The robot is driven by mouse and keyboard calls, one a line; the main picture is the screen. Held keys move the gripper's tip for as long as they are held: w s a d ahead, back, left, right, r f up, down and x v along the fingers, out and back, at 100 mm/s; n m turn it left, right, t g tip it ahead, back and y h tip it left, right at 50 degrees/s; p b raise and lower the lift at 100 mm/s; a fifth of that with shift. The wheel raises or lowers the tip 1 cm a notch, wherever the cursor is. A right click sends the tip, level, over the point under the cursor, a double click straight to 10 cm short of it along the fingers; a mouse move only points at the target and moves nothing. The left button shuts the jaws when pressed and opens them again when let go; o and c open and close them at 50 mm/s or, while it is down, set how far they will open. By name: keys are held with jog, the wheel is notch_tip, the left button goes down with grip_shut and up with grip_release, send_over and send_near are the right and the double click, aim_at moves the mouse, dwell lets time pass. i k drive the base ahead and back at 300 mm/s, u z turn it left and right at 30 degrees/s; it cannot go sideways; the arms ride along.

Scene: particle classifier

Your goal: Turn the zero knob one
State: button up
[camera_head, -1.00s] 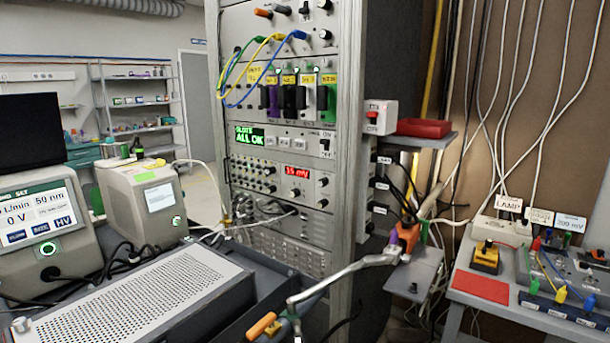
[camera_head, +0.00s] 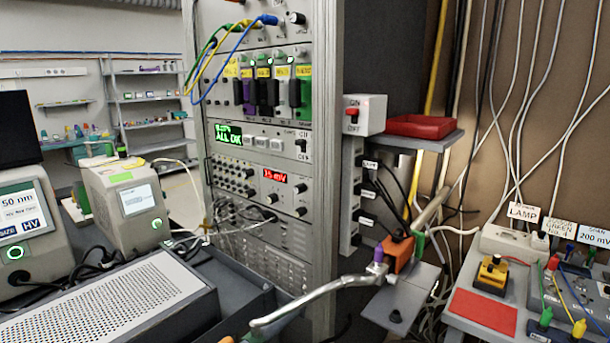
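The zero knob one cannot be told by its label, as the print is too small to read. Two dark knobs, an upper one (camera_head: 300,190) and a lower one (camera_head: 300,211), sit right of the red mV display (camera_head: 275,176) on the instrument rack (camera_head: 323,130). Several small dark knobs (camera_head: 240,172) sit left of that display. I cannot make out gripper fingers in this view. Nothing is seen touching the knobs.
A perforated metal box (camera_head: 110,305) lies at the lower left. A shelf with a red tray (camera_head: 420,127) and an ON/OFF switch box (camera_head: 363,114) stands right of the rack. A side table holds a red mat (camera_head: 483,311) and cabled boxes. Cables hang on the right.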

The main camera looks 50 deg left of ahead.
aim_at(249, 173)
jog(key=z, duration=0.1)
jog(key=k, duration=1.7)
jog(key=u, duration=1)
jog(key=i, duration=1)
